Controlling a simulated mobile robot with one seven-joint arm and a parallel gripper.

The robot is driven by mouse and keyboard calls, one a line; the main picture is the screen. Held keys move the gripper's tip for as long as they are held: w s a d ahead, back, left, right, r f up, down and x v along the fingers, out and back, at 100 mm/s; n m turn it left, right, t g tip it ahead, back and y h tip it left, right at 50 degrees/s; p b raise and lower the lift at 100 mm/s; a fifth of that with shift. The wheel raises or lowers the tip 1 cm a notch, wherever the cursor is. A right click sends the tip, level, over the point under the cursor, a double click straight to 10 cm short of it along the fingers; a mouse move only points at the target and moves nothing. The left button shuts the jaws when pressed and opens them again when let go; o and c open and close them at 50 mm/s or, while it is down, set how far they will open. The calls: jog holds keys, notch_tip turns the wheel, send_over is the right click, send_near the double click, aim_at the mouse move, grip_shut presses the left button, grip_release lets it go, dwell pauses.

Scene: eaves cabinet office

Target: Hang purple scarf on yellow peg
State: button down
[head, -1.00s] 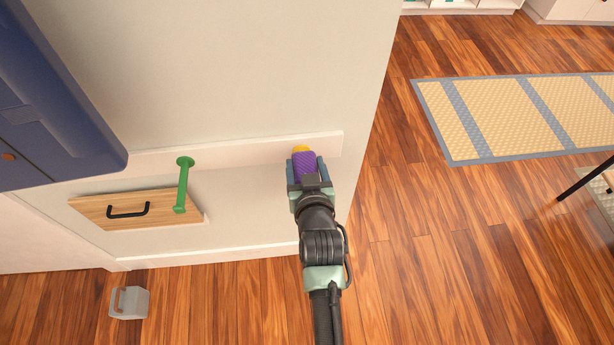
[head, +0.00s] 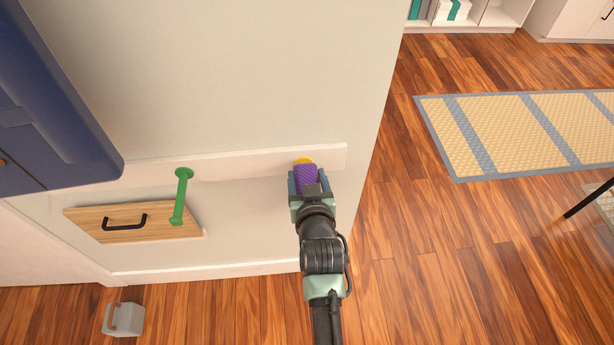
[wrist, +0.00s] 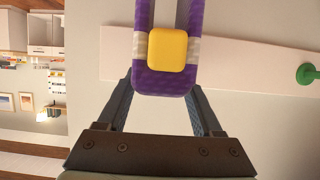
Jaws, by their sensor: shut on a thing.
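The purple scarf (head: 309,176) is folded in a narrow loop with pale bands, seen in the wrist view (wrist: 160,83). My gripper (head: 308,181) is shut on it, close to the wall rail. The yellow peg (head: 303,161) shows as a small patch just beyond the scarf in the head view. In the wrist view its square yellow end (wrist: 167,49) overlaps the scarf loop, between the two pale bands. The peg's shaft is hidden, so I cannot tell whether the scarf rests on it.
A pale rail (head: 240,163) crosses the wall and also bears a long green peg (head: 181,195) to the left. Below that is a wooden panel with a black handle (head: 125,222). A blue cabinet (head: 50,95) juts out at upper left. A grey block (head: 123,319) is on the floor.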

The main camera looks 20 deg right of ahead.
grip_release()
jog(key=p+v, duration=0.1)
jog(key=v, duration=1.2)
jog(key=shift+s, duration=0.1)
